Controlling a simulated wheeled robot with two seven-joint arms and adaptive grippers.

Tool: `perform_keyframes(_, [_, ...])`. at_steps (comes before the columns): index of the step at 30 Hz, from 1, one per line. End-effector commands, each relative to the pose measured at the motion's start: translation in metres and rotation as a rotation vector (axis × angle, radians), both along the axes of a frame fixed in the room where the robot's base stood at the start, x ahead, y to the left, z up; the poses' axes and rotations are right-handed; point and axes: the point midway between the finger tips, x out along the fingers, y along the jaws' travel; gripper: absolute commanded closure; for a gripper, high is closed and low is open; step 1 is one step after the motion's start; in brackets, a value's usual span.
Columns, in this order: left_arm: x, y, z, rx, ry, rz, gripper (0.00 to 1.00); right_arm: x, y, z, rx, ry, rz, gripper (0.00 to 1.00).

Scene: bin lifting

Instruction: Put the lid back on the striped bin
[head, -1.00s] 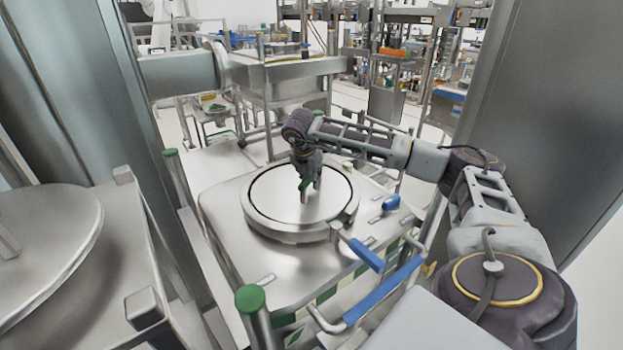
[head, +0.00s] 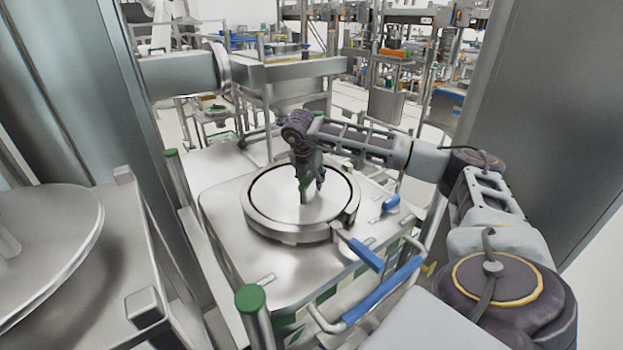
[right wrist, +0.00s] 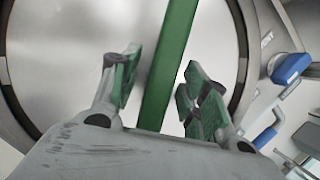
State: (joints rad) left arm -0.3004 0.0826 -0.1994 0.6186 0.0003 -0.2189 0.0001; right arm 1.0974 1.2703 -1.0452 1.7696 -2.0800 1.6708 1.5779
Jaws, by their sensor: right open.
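The round steel lid (head: 280,205) lies flat inside the ring-shaped rim (head: 275,231) on top of the striped bin (head: 232,245). A dark gap runs around the lid. Green and white stripes show low on the bin's side. In the right wrist view the green handle bar (right wrist: 168,70) passes between the open fingers (right wrist: 158,85), with space visible on both sides. My left gripper is not in view.
A second steel container with a round lid (head: 50,240) stands at the left. Blue-handled levers (head: 366,254) and a blue bar (head: 383,290) are at the bin's front right. A green-capped post (head: 250,299) stands in front. Large steel columns flank both sides.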

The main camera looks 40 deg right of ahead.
Motion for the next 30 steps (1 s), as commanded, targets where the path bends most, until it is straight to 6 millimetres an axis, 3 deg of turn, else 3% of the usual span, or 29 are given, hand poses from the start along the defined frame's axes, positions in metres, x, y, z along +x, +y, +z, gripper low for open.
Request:
perform_keyframes(8, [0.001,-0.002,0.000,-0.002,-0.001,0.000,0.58,-0.002,0.008,0.022,0.000,-0.005,0.001,0.55])
perform_keyframes(24, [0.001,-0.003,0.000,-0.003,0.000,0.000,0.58,-0.014,0.034,0.093,0.000,-0.008,0.001,0.55])
perform_keyframes(30, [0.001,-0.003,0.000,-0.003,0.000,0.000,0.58,-0.017,0.039,0.108,0.001,-0.007,0.001,0.55])
